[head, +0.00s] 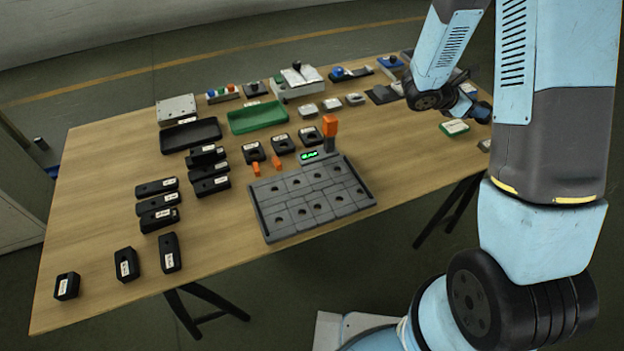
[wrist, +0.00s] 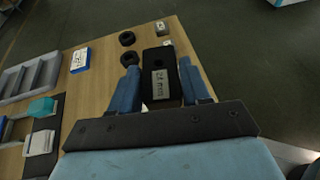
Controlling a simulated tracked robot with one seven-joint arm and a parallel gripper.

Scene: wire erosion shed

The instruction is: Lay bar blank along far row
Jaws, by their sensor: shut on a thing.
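My gripper (wrist: 158,78) is shut on a black bar blank (wrist: 160,62) in the wrist view, its blue fingers along both sides. The bar has a pale label that seems to read 28 mm. I cannot tell whether it touches the table. In the head view my gripper (head: 470,106) is over the table's right side, partly hidden by my arm, and the held bar is not clear there. A grey fixture (head: 262,222) lies at the table's front middle. It has two rows of round holes, a far row (head: 296,181) and a near row.
Several labelled black blocks (head: 158,203) lie on the table's left (head: 95,215). An orange-topped post (head: 330,126) and a small green display (head: 310,154) stand behind the fixture. A black tray (head: 190,135) and a green tray (head: 257,117) lie further back. Two black rings (wrist: 127,38) lie near the held bar.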

